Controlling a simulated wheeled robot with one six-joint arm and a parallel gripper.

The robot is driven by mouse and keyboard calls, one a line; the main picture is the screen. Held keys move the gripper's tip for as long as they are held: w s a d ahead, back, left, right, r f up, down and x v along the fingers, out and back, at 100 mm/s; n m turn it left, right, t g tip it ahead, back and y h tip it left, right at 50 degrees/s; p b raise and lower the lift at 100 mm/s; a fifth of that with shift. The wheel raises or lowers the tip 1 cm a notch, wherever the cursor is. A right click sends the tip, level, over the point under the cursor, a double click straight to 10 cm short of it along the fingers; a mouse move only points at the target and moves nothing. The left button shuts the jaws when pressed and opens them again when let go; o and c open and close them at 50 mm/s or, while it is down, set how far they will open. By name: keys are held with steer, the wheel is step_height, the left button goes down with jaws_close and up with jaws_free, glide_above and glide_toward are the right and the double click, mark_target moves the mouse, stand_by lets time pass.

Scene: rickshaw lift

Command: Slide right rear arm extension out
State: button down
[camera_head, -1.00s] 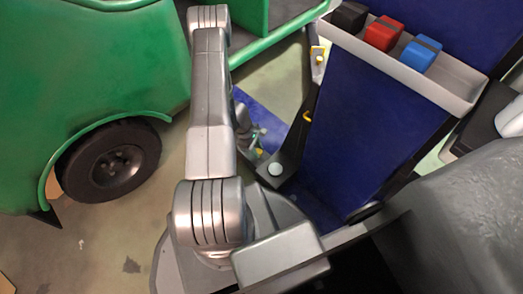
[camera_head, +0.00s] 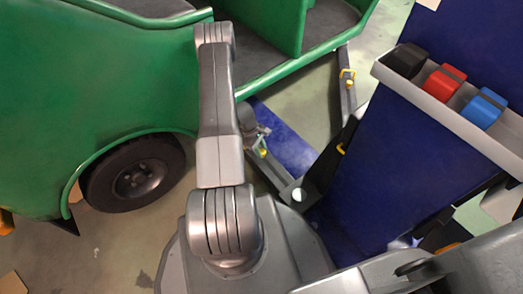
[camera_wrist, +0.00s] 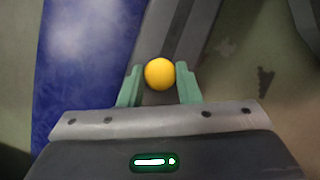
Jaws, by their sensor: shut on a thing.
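My gripper (camera_wrist: 160,88) has pale green fingers, closed on both sides of a round yellow knob (camera_wrist: 160,73) in the wrist view. The knob sits on a grey lift arm (camera_wrist: 184,38), which runs up the picture beyond the fingers. In the head view my gripper (camera_head: 261,146) is low by the floor, right of my arm, with the yellow knob (camera_head: 263,152) at its tip. A dark lift arm (camera_head: 320,165) lies just to its right, joined near the blue lift (camera_head: 385,165). The far end of the gripped arm is hidden.
A green rickshaw (camera_head: 90,90) with a black wheel (camera_head: 137,175) stands at the left. A grey tray (camera_head: 440,105) with black, red and blue items tops the blue lift. Another lift arm (camera_head: 347,85) with a yellow-orange part reaches toward the rickshaw.

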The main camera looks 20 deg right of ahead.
steer(key=shift+w, duration=0.4)
steer(key=c, duration=1.1)
jaws_free()
steer(key=shift+a, duration=0.15)
steer(key=shift+s, duration=0.1)
steer(key=shift+r, duration=0.15)
step_height(320, 180, up, 10)
steer(key=p, duration=0.3)
steer(key=shift+p, duration=0.35)
steer(key=shift+f, duration=0.25)
steer(key=f+b, duration=0.1)
steer(key=f, duration=0.2)
steer(key=f+b, duration=0.1)
steer(key=f, duration=0.2)
steer(key=s+f+b, duration=0.1)
steer(key=f, duration=0.2)
steer(key=shift+d+f, duration=0.25)
steer(key=shift+f, duration=0.15)
steer(key=shift+s+d, duration=0.15)
steer(key=shift+s, duration=0.3)
